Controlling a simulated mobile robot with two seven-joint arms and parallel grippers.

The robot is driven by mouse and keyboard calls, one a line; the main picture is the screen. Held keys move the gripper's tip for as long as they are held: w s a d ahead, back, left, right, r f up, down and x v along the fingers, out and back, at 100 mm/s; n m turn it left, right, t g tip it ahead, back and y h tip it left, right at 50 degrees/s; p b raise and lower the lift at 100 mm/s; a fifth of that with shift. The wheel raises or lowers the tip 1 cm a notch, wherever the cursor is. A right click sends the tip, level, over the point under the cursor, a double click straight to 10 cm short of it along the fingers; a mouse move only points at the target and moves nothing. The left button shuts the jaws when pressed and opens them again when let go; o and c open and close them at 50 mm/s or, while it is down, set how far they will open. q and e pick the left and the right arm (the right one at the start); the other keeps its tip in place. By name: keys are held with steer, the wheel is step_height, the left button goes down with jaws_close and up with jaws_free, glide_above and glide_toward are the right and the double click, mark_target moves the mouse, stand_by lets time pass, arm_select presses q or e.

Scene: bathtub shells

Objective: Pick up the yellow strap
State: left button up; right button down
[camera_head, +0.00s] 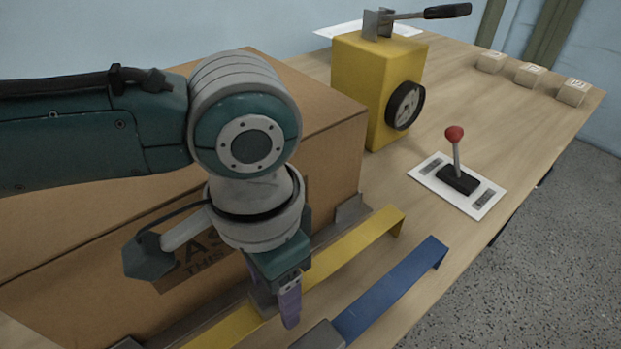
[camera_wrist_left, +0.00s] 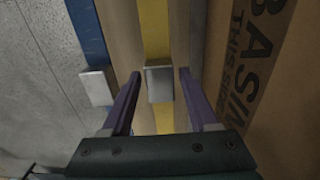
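The yellow strap (camera_head: 345,248) is a long flat band with a bent-down far end, running along the front of the cardboard box. In the left wrist view the yellow strap (camera_wrist_left: 154,30) runs lengthwise, and a grey metal block (camera_wrist_left: 159,83) covers part of it. My left gripper (camera_head: 283,305) points down over the strap, hiding part of it. In the wrist view its purple fingers (camera_wrist_left: 160,74) are open, one on each side of the strap and block, with gaps between. I cannot tell its exact height. My right gripper is not in view.
A blue strap (camera_head: 392,292) lies parallel, with a grey block (camera_head: 319,337) at its near end. The cardboard box (camera_head: 335,165) stands close behind my gripper. A yellow gauge box (camera_head: 362,85), a red-knobbed lever (camera_head: 455,150) and small blocks (camera_head: 529,74) stand farther back.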

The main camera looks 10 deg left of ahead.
arm_select(q)
jaws_close()
stand_by(0.5)
